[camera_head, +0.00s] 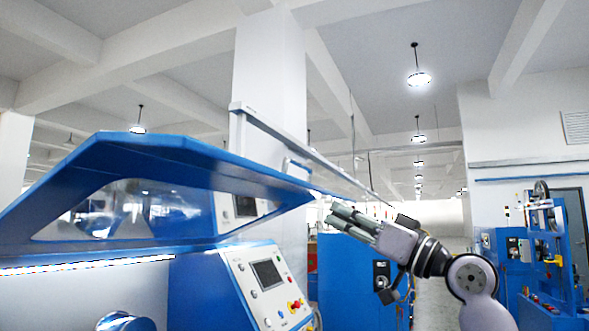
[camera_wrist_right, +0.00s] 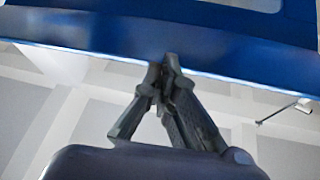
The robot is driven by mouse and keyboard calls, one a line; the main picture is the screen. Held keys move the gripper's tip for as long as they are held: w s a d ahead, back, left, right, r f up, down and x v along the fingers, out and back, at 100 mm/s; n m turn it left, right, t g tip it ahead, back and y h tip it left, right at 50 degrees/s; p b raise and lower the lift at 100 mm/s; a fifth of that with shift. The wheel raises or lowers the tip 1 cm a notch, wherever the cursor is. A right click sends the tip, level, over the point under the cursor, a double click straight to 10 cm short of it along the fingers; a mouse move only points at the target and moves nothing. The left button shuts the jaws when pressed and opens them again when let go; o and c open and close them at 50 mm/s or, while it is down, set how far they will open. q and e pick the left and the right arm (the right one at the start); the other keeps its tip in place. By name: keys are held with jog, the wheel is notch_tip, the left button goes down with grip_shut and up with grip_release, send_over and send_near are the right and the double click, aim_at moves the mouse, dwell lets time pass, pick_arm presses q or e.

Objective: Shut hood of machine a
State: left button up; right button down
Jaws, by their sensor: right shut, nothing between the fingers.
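The blue hood (camera_head: 225,165) of the machine is raised, with a clear window in it, and fills the left of the head view. Its blue edge also spans the top of the right wrist view (camera_wrist_right: 200,48). My right gripper (camera_head: 336,211) is shut and empty, just right of the hood's front right corner. In the right wrist view its fingertips (camera_wrist_right: 168,66) meet and overlap the hood's lower edge in the picture; I cannot tell whether they touch it. My left gripper is not in view.
Below the hood is the machine's control panel (camera_head: 268,285) with a screen and buttons. A blue cabinet (camera_head: 345,270) stands behind my right arm. Another blue machine (camera_head: 545,250) stands at the right. Open floor (camera_head: 428,290) shows between them.

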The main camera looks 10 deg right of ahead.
jog(key=s+a+r+n+g+y, duration=0.25)
jog(key=s+r+n+y, duration=0.2)
jog(key=s+r, duration=0.5)
jog(key=s+a+f+p+x, duration=0.1)
jog(key=p+x, duration=0.4)
jog(key=x, duration=0.3)
jog(key=shift+n+g, duration=0.25)
jog(key=shift+g, duration=0.2)
jog(key=f, duration=0.2)
jog(key=a+f, duration=0.1)
jog(key=f, duration=0.1)
jog(key=shift+w, duration=0.35)
jog(key=shift+d+f, duration=0.1)
jog(key=shift+f, duration=0.05)
